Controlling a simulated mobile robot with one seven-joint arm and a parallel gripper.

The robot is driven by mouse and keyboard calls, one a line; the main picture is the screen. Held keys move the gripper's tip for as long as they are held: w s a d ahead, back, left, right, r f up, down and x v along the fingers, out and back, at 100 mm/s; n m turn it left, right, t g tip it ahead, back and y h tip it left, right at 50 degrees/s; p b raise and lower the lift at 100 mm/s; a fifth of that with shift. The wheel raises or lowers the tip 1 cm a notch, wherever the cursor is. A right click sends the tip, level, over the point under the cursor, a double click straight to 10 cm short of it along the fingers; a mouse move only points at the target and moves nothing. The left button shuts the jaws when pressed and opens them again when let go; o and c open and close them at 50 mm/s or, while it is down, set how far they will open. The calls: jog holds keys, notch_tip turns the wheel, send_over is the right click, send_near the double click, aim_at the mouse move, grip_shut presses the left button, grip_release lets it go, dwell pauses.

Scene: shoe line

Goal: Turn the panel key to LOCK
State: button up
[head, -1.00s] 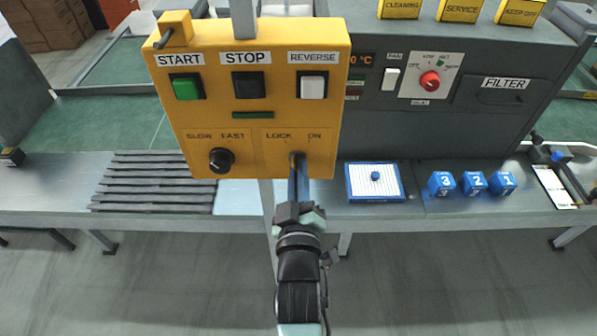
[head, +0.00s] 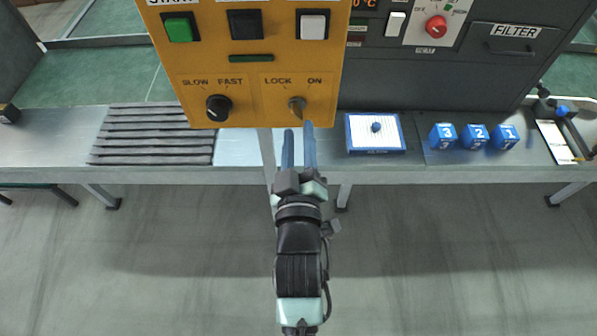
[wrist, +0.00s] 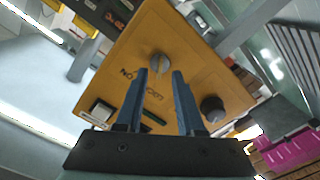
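The panel key (head: 297,104) is a small grey-brown knob at the lower right of the yellow panel (head: 245,65), below the LOCK and ON labels. The key also shows in the wrist view (wrist: 160,65), just beyond and between my fingertips. Which label it points to is too small to tell. My gripper (head: 298,128) is open and empty, with its two blue fingers apart. It sits just below and in front of the key in the head view, apart from it.
The dark speed knob (head: 218,107) is left of the key. Above are the green start button (head: 180,29), a black button and a white button.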

jog(key=s+b, duration=0.1)
jog(key=s, duration=0.8)
dwell(0.3)
jog(key=w+r+m+t+p, duration=0.1)
jog(key=w+r+m+t, duration=0.15)
jog(key=r, duration=1.55)
jog(key=w+r+m+t, duration=0.2)
jog(key=r+m+t, duration=0.15)
jog(key=r, duration=1.35)
jog(key=s+r+m+t, duration=0.1)
jog(key=s+r+t, duration=0.2)
jog(key=r, duration=1.1)
jog(key=s, duration=0.3)
jog(key=shift+p, duration=0.3)
